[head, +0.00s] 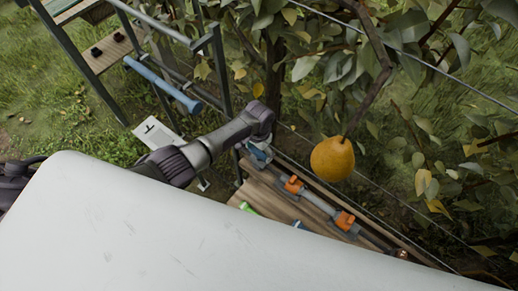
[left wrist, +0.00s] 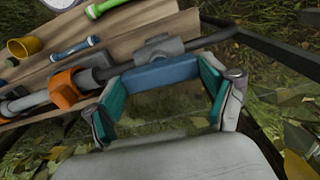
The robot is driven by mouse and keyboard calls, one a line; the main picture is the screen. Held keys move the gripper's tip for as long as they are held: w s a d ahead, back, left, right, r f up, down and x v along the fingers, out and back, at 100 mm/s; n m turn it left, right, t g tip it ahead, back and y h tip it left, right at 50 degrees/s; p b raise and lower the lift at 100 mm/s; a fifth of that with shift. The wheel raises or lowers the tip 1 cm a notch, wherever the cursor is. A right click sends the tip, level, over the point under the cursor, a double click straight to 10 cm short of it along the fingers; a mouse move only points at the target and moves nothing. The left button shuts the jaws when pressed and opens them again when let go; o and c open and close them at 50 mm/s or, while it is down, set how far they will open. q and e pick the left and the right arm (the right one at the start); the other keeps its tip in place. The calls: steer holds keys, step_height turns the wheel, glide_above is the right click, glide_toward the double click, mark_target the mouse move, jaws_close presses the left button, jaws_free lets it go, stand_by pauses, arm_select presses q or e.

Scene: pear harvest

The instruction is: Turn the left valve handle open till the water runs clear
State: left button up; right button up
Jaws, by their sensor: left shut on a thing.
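A blue valve handle (left wrist: 158,73) shows in the left wrist view, next to a grey fitting (left wrist: 158,47) on a dark pipe. My left gripper (left wrist: 161,84) has its teal-padded fingers at the two ends of this handle and is shut on it. In the head view my left gripper (head: 258,155) is at the left end of the pipe, small and partly hidden by my arm. Two orange fittings (head: 292,185) (head: 345,220) sit further right along the pipe. No running water can be made out. My right gripper is not in view.
The pipe lies along a wooden board (left wrist: 120,32). A yellow cup (left wrist: 24,47) and a green-and-white tool (left wrist: 105,8) are on the board. A pear (head: 332,158) hangs from a branch right of my arm. A metal frame (head: 220,70) stands behind.

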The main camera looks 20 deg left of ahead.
mark_target(259, 153)
arm_select(q)
steer(key=shift+n, duration=0.3)
steer(key=o, duration=1)
step_height(259, 153, up, 12)
stand_by(0.6)
